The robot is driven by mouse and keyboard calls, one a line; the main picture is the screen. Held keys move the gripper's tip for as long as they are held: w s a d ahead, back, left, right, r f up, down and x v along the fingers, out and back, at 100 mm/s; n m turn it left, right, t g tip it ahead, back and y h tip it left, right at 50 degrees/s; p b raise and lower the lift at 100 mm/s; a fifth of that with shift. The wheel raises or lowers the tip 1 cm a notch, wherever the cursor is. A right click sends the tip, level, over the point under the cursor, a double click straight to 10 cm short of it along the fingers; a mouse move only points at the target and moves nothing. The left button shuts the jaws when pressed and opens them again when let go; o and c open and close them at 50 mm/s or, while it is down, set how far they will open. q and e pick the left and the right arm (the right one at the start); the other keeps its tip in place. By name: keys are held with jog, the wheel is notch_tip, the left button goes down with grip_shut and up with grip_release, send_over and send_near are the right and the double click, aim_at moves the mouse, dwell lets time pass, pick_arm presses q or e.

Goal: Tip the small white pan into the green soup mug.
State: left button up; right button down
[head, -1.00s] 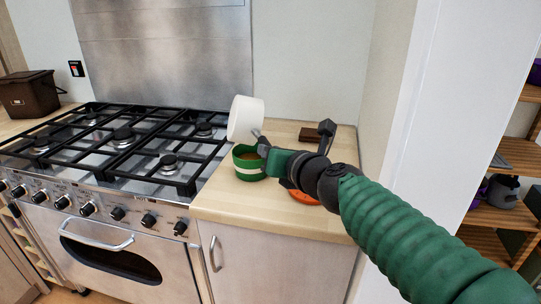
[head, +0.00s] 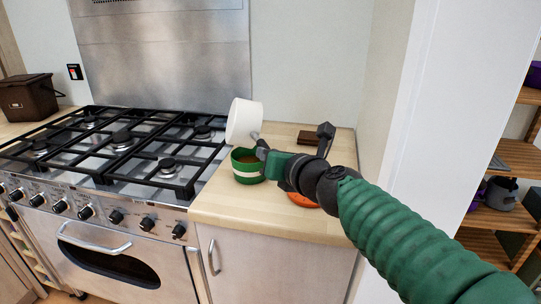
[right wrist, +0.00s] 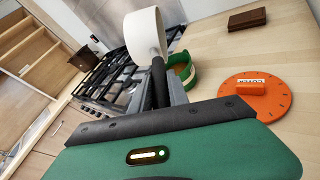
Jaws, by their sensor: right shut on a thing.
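The small white pan (head: 244,121) is tilted steeply on its side above the green soup mug. It also shows in the right wrist view (right wrist: 144,33) at the end of its dark handle (right wrist: 158,82). My right gripper (head: 262,150) is shut on the pan's handle. The green soup mug (head: 247,172), with a pale band, stands upright on the wooden counter under the pan and has brown contents. In the right wrist view the mug (right wrist: 187,76) is partly hidden behind the handle and gripper. My left gripper is not in view.
A range cooker (head: 122,150) with black grates stands left of the counter (head: 285,222). An orange disc (right wrist: 257,95) lies right of the mug, partly under my right arm in the head view. A brown block (head: 308,138) lies at the back. The counter front is clear.

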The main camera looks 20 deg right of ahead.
jog(key=shift+s+d+m+b, duration=0.1)
jog(key=shift+d+m+b, duration=0.35)
jog(key=shift+b, duration=0.45)
jog(key=shift+a, duration=0.1)
dwell(1.6)
